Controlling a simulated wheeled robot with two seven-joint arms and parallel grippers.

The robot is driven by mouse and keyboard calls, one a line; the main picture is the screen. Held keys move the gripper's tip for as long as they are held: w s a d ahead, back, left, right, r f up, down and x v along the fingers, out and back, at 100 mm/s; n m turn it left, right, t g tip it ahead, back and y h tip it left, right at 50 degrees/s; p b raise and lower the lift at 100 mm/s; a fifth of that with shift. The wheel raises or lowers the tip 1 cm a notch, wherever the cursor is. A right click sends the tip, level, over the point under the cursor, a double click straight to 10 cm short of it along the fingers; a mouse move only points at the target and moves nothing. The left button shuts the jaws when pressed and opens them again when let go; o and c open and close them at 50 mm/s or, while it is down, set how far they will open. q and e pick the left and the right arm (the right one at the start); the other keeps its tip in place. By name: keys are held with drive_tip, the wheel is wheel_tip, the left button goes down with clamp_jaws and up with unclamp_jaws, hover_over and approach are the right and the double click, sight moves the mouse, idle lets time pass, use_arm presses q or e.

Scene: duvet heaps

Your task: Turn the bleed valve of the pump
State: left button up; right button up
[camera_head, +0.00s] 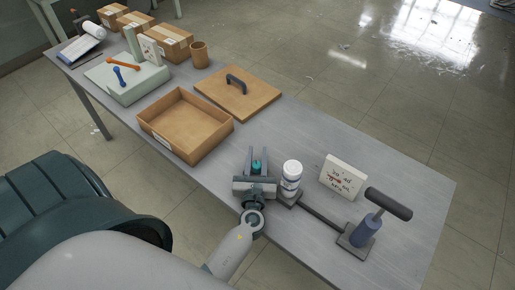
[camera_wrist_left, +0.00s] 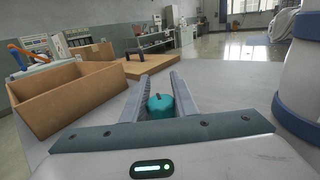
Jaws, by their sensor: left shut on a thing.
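The pump (camera_head: 366,232) has a blue barrel on a grey plate, with a dark T-handle leaning above it. A dark bar joins it to a white cylinder with blue bands (camera_head: 291,176), which also shows at the right edge of the left wrist view (camera_wrist_left: 297,85). The bleed valve is a small teal knob (camera_head: 257,166) just left of the cylinder. My left gripper (camera_head: 257,159) is shut on it, with one finger on each side in the left wrist view (camera_wrist_left: 160,92). The knob's lower part is hidden. My right gripper is out of view.
A white panel with red and dark marks (camera_head: 343,176) stands behind the pump. An open wooden box (camera_head: 163,143) and a board with a black handle (camera_head: 262,100) lie to the left.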

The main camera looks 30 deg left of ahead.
use_arm(q)
drive_tip(key=o, duration=1.1)
drive_tip(key=shift+c, duration=0.2)
drive_tip(key=shift+s+d, duration=0.1)
drive_tip(key=b+v, duration=0.3)
drive_tip(key=v, duration=1.2)
drive_tip(key=shift+s+d+f, duration=0.1)
drive_tip(key=shift+s+d, duration=0.05)
drive_tip(key=shift+s, duration=0.15)
drive_tip(key=shift+v, duration=0.75)
